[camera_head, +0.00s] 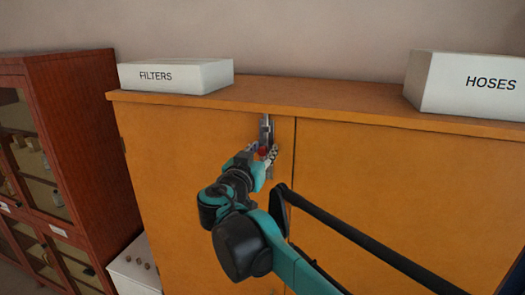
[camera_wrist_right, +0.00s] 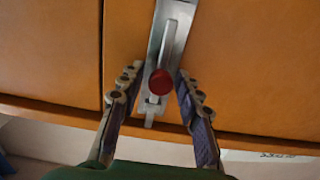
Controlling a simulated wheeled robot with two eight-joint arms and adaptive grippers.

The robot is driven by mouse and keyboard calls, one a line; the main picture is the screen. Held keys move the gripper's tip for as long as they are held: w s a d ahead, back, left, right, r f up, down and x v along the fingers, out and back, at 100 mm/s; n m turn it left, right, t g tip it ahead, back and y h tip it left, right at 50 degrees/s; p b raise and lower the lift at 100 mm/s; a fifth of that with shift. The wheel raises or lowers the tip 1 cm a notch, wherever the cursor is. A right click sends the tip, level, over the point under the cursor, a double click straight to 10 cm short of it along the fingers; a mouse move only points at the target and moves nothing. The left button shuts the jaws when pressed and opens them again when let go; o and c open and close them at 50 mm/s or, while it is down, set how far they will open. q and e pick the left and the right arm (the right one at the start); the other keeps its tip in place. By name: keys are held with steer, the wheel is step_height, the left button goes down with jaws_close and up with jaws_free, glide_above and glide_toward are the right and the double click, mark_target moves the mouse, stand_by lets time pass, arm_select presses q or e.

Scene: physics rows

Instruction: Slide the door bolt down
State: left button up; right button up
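The door bolt (camera_head: 266,128) is a grey metal slide on the orange cabinet's left door, just below the top edge. Its round red knob (camera_head: 262,152) shows beside my right gripper (camera_head: 264,156). In the right wrist view, the bolt plate (camera_wrist_right: 183,12) runs down from the top of the picture, with the red knob (camera_wrist_right: 160,82) on its rod. My right gripper (camera_wrist_right: 154,86) is open there, with one finger on each side of the knob and a gap visible at both sides. My left gripper is not in view.
The orange cabinet (camera_head: 390,180) has a seam between its two doors, close to the bolt. White boxes labelled FILTERS (camera_head: 175,76) and HOSES (camera_head: 465,84) stand on top. A red-brown glass-fronted cabinet (camera_head: 95,140) and a low white box (camera_head: 135,266) stand at left.

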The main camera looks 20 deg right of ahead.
jaws_close()
step_height(320, 180, down, 4)
steer(key=shift+s+a+b, duration=0.1)
steer(key=shift+s+b, duration=0.05)
steer(key=shift+b, duration=1.05)
steer(key=shift+o, duration=1.1)
jaws_free()
steer(key=shift+o, duration=1.1)
steer(key=shift+w+d+f, duration=0.1)
steer(key=shift+w+d, duration=0.1)
steer(key=shift+w, duration=0.1)
steer(key=v, duration=1.2)
